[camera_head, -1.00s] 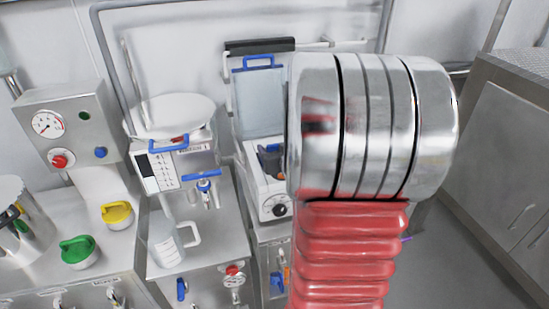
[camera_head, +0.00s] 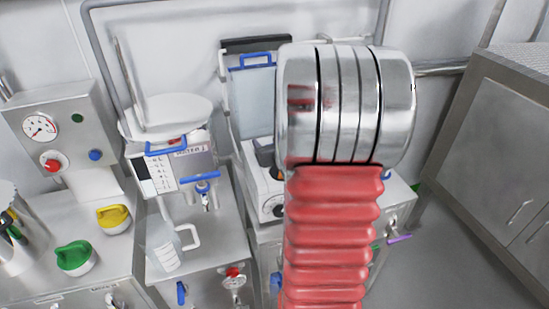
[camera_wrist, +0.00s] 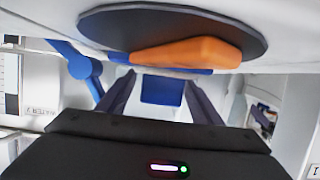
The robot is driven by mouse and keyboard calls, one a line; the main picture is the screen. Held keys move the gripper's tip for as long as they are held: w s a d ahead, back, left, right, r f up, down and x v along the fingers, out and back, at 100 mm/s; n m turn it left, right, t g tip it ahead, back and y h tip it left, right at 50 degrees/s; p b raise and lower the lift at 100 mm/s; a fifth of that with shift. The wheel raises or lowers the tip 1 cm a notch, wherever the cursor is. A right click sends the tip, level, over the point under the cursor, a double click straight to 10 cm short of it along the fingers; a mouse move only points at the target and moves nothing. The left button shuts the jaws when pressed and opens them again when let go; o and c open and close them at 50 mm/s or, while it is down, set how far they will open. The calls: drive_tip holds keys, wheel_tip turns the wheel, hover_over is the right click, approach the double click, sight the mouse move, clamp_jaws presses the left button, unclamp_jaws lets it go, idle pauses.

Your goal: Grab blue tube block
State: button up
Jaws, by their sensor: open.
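In the wrist view my gripper (camera_wrist: 160,82) is open, its two dark fingers apart. A blue block-like piece (camera_wrist: 161,90) shows in the gap between the fingers. I cannot tell whether it is the blue tube block or how far beyond the fingertips it is. No contact with it is visible. In the head view my arm's metal joint and red sleeve cover much of the middle, and my gripper cannot be clearly made out there. A small dark shape (camera_head: 265,155) shows beside the joint, over the open white device.
The white device (camera_head: 250,180) has its lid (camera_head: 252,100) raised. In the wrist view, an orange piece (camera_wrist: 185,52) on a dark disc (camera_wrist: 110,25) lies close above the fingers. A water unit (camera_head: 180,165) and jug (camera_head: 165,250) stand left; a steel cabinet (camera_head: 500,150) stands right.

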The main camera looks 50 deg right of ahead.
drive_tip(key=c, duration=1.3)
drive_tip(key=shift+o, duration=0.2)
drive_tip(key=shift+r, duration=0.1)
